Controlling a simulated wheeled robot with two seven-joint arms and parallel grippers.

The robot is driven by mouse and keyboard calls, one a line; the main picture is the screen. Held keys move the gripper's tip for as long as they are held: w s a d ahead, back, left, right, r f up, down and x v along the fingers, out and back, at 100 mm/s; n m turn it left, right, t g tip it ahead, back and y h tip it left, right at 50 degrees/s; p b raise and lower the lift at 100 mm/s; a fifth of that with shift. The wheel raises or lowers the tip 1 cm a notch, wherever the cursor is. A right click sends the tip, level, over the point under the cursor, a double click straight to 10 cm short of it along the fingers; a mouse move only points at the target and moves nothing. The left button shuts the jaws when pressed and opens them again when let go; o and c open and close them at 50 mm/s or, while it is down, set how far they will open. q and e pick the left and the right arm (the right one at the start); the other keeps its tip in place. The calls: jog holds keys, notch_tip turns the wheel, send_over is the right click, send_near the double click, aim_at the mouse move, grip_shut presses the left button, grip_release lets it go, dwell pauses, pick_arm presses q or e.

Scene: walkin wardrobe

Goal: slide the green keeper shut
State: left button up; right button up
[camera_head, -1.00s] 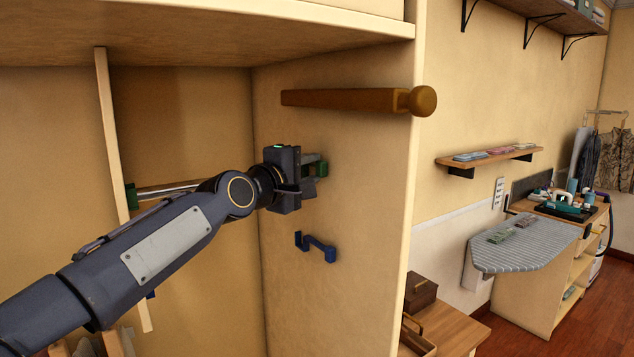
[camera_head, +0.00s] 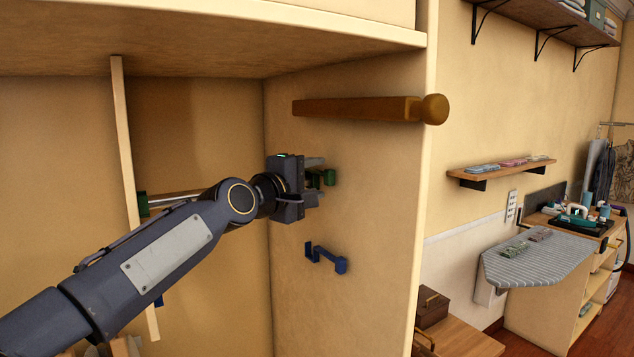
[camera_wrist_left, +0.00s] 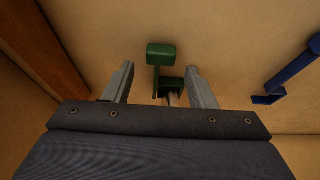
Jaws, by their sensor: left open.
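The green keeper (camera_head: 329,178) is on the inner face of the wardrobe's right side panel, below the wooden peg. In the left wrist view the keeper (camera_wrist_left: 161,54) shows a wide upper block, a narrow stem and a lower block. A thin metal rod end (camera_wrist_left: 171,98) shows at the lower block. My left gripper (camera_head: 318,178) is open in front of the keeper. In the wrist view its fingers (camera_wrist_left: 160,66) stand on either side of the keeper, with a gap on each side. My right gripper is not in view.
A metal rail (camera_head: 172,198) runs from a green bracket (camera_head: 143,204) on the left divider and passes behind my arm. A blue bracket (camera_head: 326,257) sits below the keeper. The brown peg (camera_head: 365,109) juts out above. The shelf (camera_head: 200,45) closes the top.

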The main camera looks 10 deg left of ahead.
pick_arm(q)
jog(key=b+v, duration=0.2)
jog(key=v, duration=0.4)
jog(key=shift+s, duration=0.25)
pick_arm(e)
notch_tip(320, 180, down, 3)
pick_arm(q)
jog(key=s+a+f+m+g+y, duration=0.1)
jog(key=s+f+m+g, duration=0.4)
jog(key=s+f, duration=1.1)
jog(key=s+a+f+m+g+y, duration=0.1)
jog(key=s+f+m+g, duration=0.5)
jog(key=s+f, duration=1)
notch_tip(320, 180, down, 8)
jog(key=shift+s+a+f+m+y, duration=0.1)
jog(key=shift+s+a+m+y, duration=0.15)
jog(key=shift+s+m+y, duration=0.2)
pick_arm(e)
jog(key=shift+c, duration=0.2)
